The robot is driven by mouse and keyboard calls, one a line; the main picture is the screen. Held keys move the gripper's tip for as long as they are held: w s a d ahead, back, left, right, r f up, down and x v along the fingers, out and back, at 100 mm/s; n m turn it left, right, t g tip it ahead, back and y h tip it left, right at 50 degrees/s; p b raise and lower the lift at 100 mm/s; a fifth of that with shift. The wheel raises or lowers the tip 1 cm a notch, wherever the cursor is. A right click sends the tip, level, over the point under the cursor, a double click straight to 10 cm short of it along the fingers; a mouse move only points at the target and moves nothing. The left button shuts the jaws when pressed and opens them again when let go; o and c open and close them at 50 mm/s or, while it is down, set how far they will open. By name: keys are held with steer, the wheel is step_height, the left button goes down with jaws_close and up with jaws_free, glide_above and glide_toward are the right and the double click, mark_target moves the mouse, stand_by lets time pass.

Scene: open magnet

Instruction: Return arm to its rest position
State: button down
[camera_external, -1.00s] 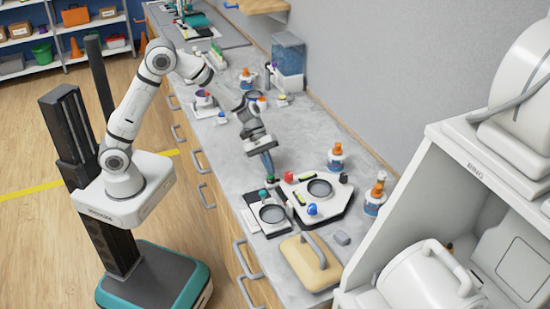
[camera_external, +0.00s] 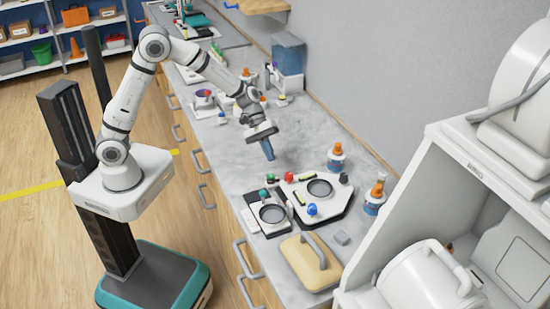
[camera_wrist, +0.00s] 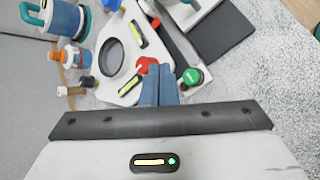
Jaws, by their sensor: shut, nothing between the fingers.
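My gripper (camera_external: 268,150) hangs above the grey countertop, behind and above the white device with round dark plates. Its blue fingers are together and empty, pointing down. In the wrist view the closed fingers (camera_wrist: 160,86) show in front of the device. My arm is bent, with its elbow raised above the counter's edge. The white device (camera_external: 335,205) has a round dark dish, a red knob (camera_external: 289,177) and a blue knob (camera_external: 312,210). A smaller white unit (camera_external: 254,224) with a round plate and a green knob (camera_external: 264,194) sits at its left.
Bottles with orange caps (camera_external: 337,157) stand on the counter near the wall. A tan block with a grey handle (camera_external: 310,262) lies at the counter's front. A white cabinet (camera_external: 460,165) stands at right. Bare counter (camera_external: 222,160) lies around the gripper.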

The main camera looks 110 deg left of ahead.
steer(key=shift+r, duration=0.2)
stand_by(0.3)
steer(key=s+d+r+m+g+y, duration=0.1)
steer(key=s+d+r+m+g, duration=0.1)
steer(key=s+d+r+m, duration=0.4)
steer(key=s+d+r+m+g, duration=0.2)
steer(key=s+d+m, duration=0.15)
steer(key=d, duration=0.55)
steer(key=s+d+r+m+y, duration=0.1)
steer(key=s+d+m+y, duration=0.1)
steer(key=s+m, duration=0.3)
steer(key=s+d+r+m+y, duration=0.1)
steer(key=s+d+m+y, duration=0.1)
steer(key=s, duration=1)
steer(key=d+m, duration=0.1)
steer(key=m, duration=0.1)
steer(key=shift+s+r+m+y, duration=0.15)
steer(key=shift+s+m+y, duration=0.2)
steer(key=shift+y, duration=0.05)
steer(key=c, duration=2.2)
jaws_free()
